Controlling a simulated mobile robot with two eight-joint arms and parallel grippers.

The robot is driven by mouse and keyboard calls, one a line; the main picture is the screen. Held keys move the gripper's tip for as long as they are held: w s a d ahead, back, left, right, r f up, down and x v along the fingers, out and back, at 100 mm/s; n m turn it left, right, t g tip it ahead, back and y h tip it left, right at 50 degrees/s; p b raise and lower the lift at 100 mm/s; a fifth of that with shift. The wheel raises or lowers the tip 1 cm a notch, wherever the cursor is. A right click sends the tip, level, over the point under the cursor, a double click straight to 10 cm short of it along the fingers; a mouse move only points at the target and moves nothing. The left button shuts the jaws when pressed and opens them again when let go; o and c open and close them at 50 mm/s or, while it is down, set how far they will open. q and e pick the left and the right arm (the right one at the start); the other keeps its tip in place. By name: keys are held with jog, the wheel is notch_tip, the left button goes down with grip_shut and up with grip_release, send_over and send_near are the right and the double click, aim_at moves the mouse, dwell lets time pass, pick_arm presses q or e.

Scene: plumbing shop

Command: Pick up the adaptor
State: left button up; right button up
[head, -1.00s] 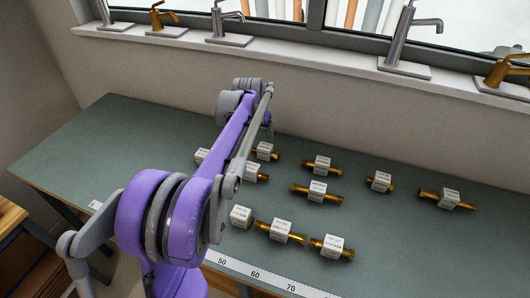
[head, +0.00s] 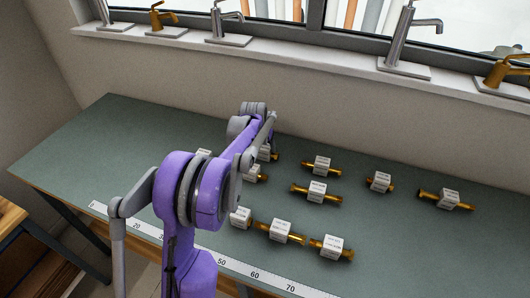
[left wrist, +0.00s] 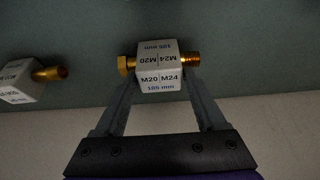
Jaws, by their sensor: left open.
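Several brass adaptors with white printed label blocks lie on the green bench. In the left wrist view, one adaptor (left wrist: 158,66) marked M20, M24 and 105 mm lies between the fingertips of my left gripper (left wrist: 160,84). The fingers are open, one on each side of its white block; I cannot tell whether they touch it. In the head view my left gripper is mostly hidden behind my own arm, near the back-row adaptor (head: 265,154), which is partly covered. A second adaptor (left wrist: 25,80) lies to the left in the wrist view. My right gripper is not in view.
Other adaptors lie to the right, such as a back-row one (head: 320,167) and a front one (head: 331,247). A scale strip (head: 225,261) runs along the bench's front edge. The wall and tap-lined sill (head: 300,57) stand behind. The bench's left side is clear.

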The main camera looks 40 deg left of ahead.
pick_arm(q)
jog(key=c, duration=1.1)
